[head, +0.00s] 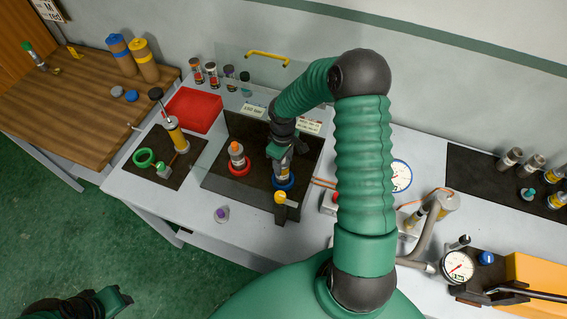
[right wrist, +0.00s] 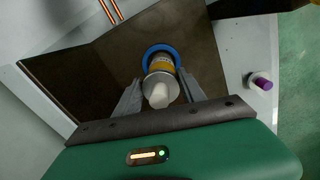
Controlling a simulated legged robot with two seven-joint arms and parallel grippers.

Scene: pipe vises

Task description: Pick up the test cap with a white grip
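The test cap with a white grip (right wrist: 160,92) stands in a blue ring (right wrist: 152,50) in the right wrist view; its body has a yellow band. In the head view the blue ring (head: 284,185) shows at its foot, and my gripper hides the grip. My right gripper (right wrist: 158,92) is open, with one finger on each side of the cap; a small gap shows at the left finger, and contact at the right finger is unclear. It also shows in the head view (head: 281,152). My left gripper (head: 112,300) is low at the left, away from the table.
A cap with an orange grip (head: 236,150) stands in a red ring (head: 239,168) beside it. A clear panel with a yellow handle (head: 267,56) rises behind. A yellow-topped post (head: 281,198) and a small purple-topped part (head: 221,214) are in front.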

